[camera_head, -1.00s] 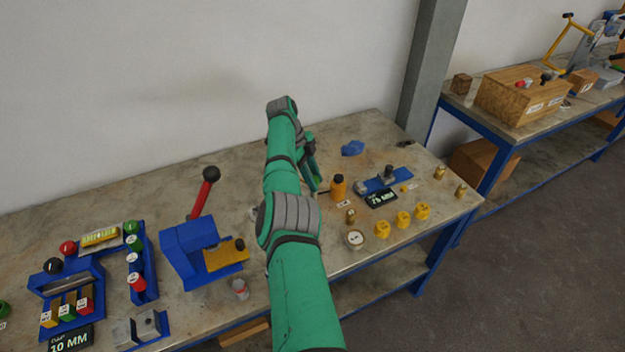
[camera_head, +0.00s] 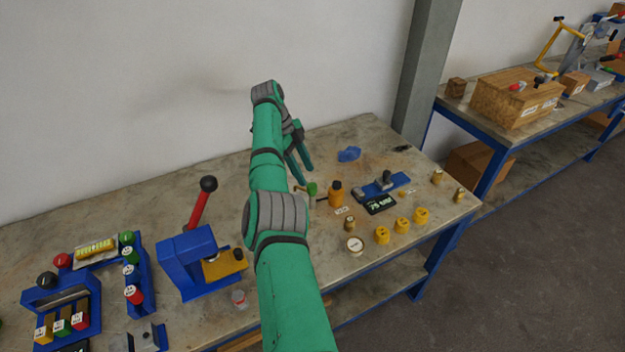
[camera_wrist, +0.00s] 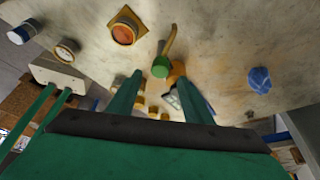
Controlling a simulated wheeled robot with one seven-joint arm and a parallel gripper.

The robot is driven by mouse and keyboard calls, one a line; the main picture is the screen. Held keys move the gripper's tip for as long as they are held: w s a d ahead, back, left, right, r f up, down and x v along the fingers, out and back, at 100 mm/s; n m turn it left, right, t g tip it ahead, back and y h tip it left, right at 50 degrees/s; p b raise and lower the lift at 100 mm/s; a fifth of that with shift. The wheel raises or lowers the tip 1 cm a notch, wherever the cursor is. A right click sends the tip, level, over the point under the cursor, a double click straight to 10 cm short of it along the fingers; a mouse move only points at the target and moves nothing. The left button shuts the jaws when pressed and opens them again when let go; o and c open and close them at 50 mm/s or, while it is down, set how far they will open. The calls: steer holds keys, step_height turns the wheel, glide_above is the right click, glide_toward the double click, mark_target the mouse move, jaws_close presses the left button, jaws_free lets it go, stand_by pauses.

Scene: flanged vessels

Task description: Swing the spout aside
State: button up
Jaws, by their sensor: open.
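A thin yellow-brown arm with a green knob, which looks like the spout (camera_wrist: 170,40), shows in the wrist view. Its green knob (camera_wrist: 161,67) appears between my fingertips, just beyond them. In the head view the green knob (camera_head: 312,188) stands on the bench just left of an orange bottle, and part of the spout (camera_head: 299,187) shows beside it. My gripper (camera_head: 305,176) is open and empty, its fingers pointing down close behind the knob. In the wrist view my gripper (camera_wrist: 160,78) shows its two fingers well apart. I cannot tell whether they touch anything.
The orange bottle (camera_head: 336,194) stands close right of the knob. A blue lump (camera_head: 349,154) lies behind. A blue fixture (camera_head: 384,187) and several yellow pieces stand to the right. A blue press with a red lever (camera_head: 200,205) stands left of my arm.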

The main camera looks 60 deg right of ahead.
steer(key=v, duration=0.3)
steer(key=shift+w+r, duration=0.1)
steer(key=shift+r, duration=0.3)
stand_by(0.4)
